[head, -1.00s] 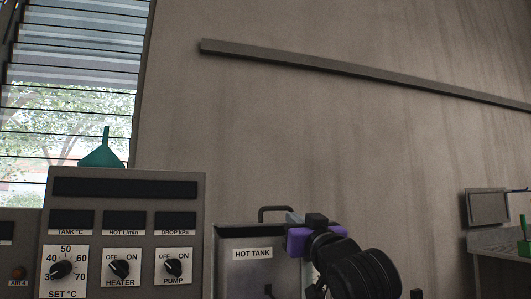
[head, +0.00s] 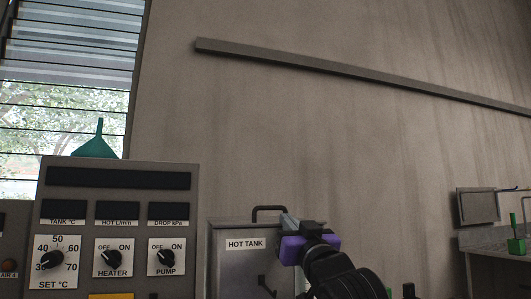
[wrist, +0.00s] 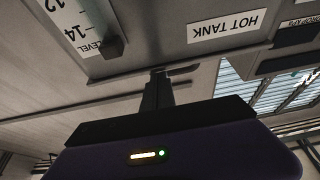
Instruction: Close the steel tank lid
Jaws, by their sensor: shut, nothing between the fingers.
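The steel tank (head: 234,266), labelled HOT TANK, stands right of the control panel in the head view. Its lid (head: 232,219) lies nearly level along the tank's top, with a dark bar handle (head: 268,209) on it. I cannot tell whether it is fully seated. My gripper (head: 288,219), with a purple body, is at the tank's upper right, its tips near the lid's right end; contact is unclear. In the wrist view the gripper (wrist: 161,73) is shut and empty, near the tank's labelled front face (wrist: 150,47), which appears upside down.
The control panel (head: 120,205) with knobs and dark displays stands left of the tank. A teal funnel (head: 97,142) shows above it. A grey counter (head: 495,240) with green items is at the far right.

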